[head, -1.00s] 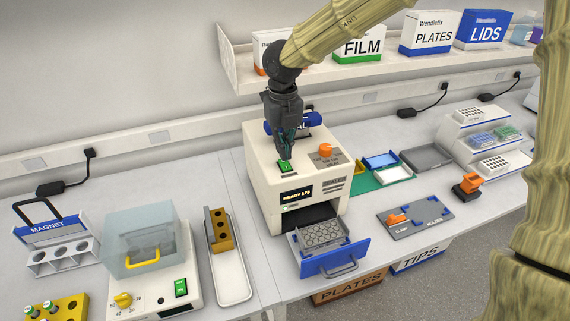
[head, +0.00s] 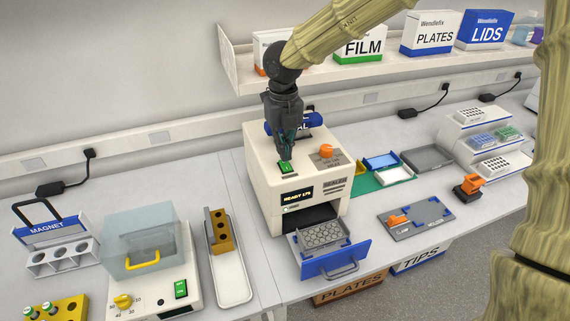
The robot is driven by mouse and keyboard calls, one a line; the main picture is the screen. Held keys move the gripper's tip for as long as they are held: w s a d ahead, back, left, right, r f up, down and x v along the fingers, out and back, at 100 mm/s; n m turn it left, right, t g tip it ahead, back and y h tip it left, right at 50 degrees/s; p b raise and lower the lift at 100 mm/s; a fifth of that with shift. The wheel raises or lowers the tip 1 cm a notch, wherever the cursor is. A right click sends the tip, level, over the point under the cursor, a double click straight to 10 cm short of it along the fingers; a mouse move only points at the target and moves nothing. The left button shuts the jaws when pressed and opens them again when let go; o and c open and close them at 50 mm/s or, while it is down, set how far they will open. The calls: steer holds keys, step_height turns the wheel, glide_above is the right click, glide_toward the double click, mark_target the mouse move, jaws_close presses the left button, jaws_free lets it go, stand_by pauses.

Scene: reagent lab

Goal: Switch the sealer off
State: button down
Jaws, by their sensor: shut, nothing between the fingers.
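The sealer (head: 262,197) is a cream box on the bench in the middle of the head view. On its top are a green rocker switch (head: 287,167) and an orange knob (head: 327,150). Its front display (head: 297,196) is lit and appears to read "READY" with a number. Its blue-fronted drawer (head: 337,260) is pulled out with a clear well plate (head: 322,236) in it. My gripper (head: 286,156) is shut and empty, pointing down with its tips at or just above the green switch. Whether they touch cannot be told.
A clear-lidded device (head: 143,240) with its own green switch (head: 181,289) and a tray (head: 232,275) stand left of the sealer. A clamp plate (head: 428,215) and a green mat (head: 366,183) with small trays lie to the right. A shelf (head: 320,74) of boxes runs behind.

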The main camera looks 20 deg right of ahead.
steer(key=shift+f+b, duration=0.35)
steer(key=shift+f, duration=0.85)
stand_by(1.1)
steer(key=shift+r+p, duration=3.25)
steer(key=shift+r, duration=0.3)
steer(key=shift+f, duration=0.1)
